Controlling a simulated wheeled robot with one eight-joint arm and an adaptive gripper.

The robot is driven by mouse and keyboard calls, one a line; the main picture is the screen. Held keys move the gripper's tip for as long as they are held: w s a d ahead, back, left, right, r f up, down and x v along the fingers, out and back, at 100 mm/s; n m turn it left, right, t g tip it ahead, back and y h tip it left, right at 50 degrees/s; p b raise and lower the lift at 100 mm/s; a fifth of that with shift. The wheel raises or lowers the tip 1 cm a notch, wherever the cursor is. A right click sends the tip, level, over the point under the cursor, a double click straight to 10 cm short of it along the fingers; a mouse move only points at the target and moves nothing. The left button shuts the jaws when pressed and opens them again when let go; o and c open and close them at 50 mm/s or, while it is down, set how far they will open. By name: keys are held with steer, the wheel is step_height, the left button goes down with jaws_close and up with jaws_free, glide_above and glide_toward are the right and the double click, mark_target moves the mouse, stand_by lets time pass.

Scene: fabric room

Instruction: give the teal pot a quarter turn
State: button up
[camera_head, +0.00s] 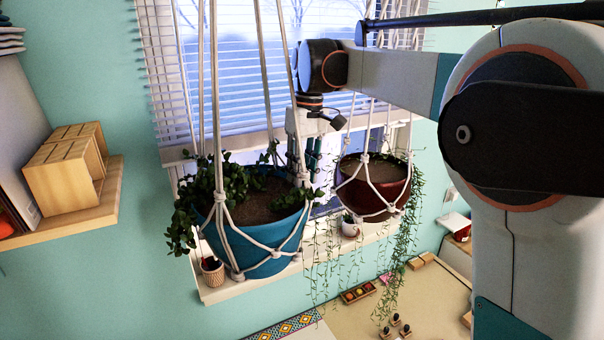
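The teal pot (258,234) hangs upright in a white knotted rope hanger in front of the window. It holds brown soil and a leafy green plant that spills over its left rim. My gripper (312,165) points down at the pot's right rear side, close to the rim and the hanger ropes. The fingertips are partly hidden by ropes and leaves. I cannot tell whether the fingers touch the pot or how far apart they are.
A dark red pot (372,188) with trailing vines hangs close on the right. The white sill (222,292) below holds a small cactus pot (212,270) and a small white pot (349,227). A wooden shelf (85,207) with a crate (62,172) is at left.

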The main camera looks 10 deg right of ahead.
step_height(320, 180, up, 11)
steer(key=d, duration=0.1)
steer(key=shift+w+r, duration=0.15)
steer(key=shift+w, duration=0.05)
stand_by(0.4)
steer(key=s+d+f+m+t+h, duration=0.1)
steer(key=s+d+f+m+t, duration=0.25)
steer(key=s+f, duration=1)
steer(key=s+d+f+m+t, duration=0.2)
steer(key=s+f+t, duration=0.2)
steer(key=s+f, duration=0.9)
step_height(320, 180, down, 30)
steer(key=s+b, duration=0.2)
steer(key=b, duration=3)
steer(key=shift+s+a+r+b, duration=0.2)
steer(key=shift+s+r+b, duration=0.05)
steer(key=shift+s+b, duration=0.1)
steer(key=shift+n, duration=0.25)
